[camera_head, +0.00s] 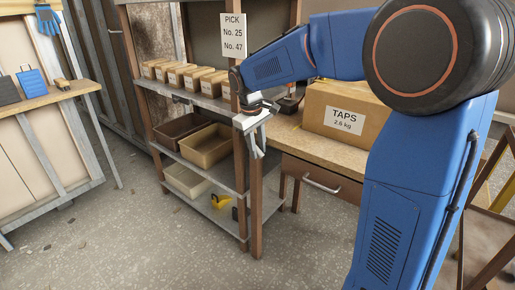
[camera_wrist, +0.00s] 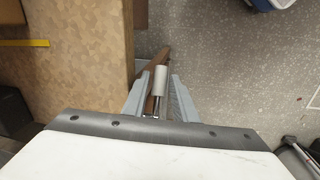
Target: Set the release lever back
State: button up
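My gripper (camera_head: 257,153) points down in front of the shelf's right post, beside the workbench. In the wrist view its two grey fingers (camera_wrist: 158,92) stand apart. A light grey cylinder on a thin silver rod (camera_wrist: 160,80) shows between them, with narrow gaps at its sides. It looks like a lever grip, but I cannot tell for certain that it is the release lever, nor what it is mounted on. In the head view my gripper and arm hide that spot, and no lever can be made out.
The workbench (camera_head: 290,132) carries a carton marked TAPS (camera_head: 343,113); a drawer with a metal handle (camera_head: 322,186) is below. The shelf (camera_head: 237,189) holds several small boxes and bins (camera_head: 207,146). Another bench (camera_head: 45,98) stands left.

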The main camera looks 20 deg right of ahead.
grip_shut()
jog(key=shift+f, duration=0.1)
jog(key=t+y, duration=0.1)
jog(key=f+t+y, duration=0.1)
jog(key=shift+w+t, duration=0.15)
jog(key=shift+t, duration=0.15)
jog(key=shift+w+a+f+m+t+y, duration=0.3)
jog(key=shift+t+y, duration=0.25)
jog(key=shift+t, duration=0.3)
jog(key=shift+w+a+f+m+t+y, duration=0.1)
jog(key=shift+w+a+f+t+y, duration=0.2)
jog(key=shift+t+y, duration=0.4)
jog(key=shift+d+f+t, duration=0.1)
jog(key=shift+t, duration=0.25)
grip_release()
